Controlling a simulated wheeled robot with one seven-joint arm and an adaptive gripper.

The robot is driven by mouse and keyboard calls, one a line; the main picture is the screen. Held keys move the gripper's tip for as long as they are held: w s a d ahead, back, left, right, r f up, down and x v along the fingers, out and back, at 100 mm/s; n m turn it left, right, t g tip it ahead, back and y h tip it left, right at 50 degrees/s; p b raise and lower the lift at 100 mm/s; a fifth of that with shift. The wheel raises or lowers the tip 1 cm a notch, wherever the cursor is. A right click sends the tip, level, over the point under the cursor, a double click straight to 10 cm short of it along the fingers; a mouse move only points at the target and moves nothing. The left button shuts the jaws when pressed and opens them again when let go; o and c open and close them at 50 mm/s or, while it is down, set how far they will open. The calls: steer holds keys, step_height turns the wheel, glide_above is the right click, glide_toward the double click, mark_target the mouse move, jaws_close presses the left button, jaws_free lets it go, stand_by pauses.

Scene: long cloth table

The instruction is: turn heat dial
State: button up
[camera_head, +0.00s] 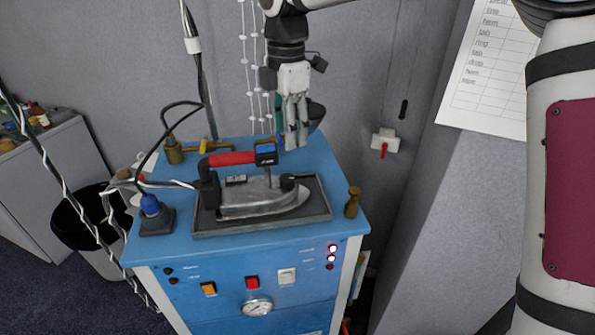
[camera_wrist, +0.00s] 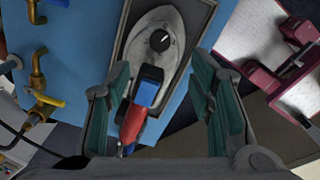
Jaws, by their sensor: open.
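The iron (camera_head: 262,200) has a grey metal body and a red handle (camera_head: 232,158), and rests on a dark tray (camera_head: 318,213) on the blue cabinet top. The heat dial (camera_wrist: 159,40) is a round black knob with a white mark, on the iron's body beyond the handle's blue end (camera_wrist: 148,92). In the head view a small black knob (camera_head: 288,182) shows near the front of the iron. My gripper (camera_head: 296,138) is above and behind the iron, fingers pointing down. In the wrist view my gripper (camera_wrist: 163,75) is open and empty, its green-padded fingers apart on either side of the handle.
The blue cabinet (camera_head: 180,238) has brass taps (camera_head: 178,153) at the back left and a brass fitting (camera_head: 352,202) at the right. Cables hang at the left. A dark bin (camera_head: 80,222) stands beside the cabinet.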

mark_target(287, 177)
step_height(287, 177, down, 12)
steer(key=shift+a+r+p, duration=0.15)
steer(key=shift+r+p, duration=0.05)
steer(key=shift+p, duration=0.85)
jaws_close()
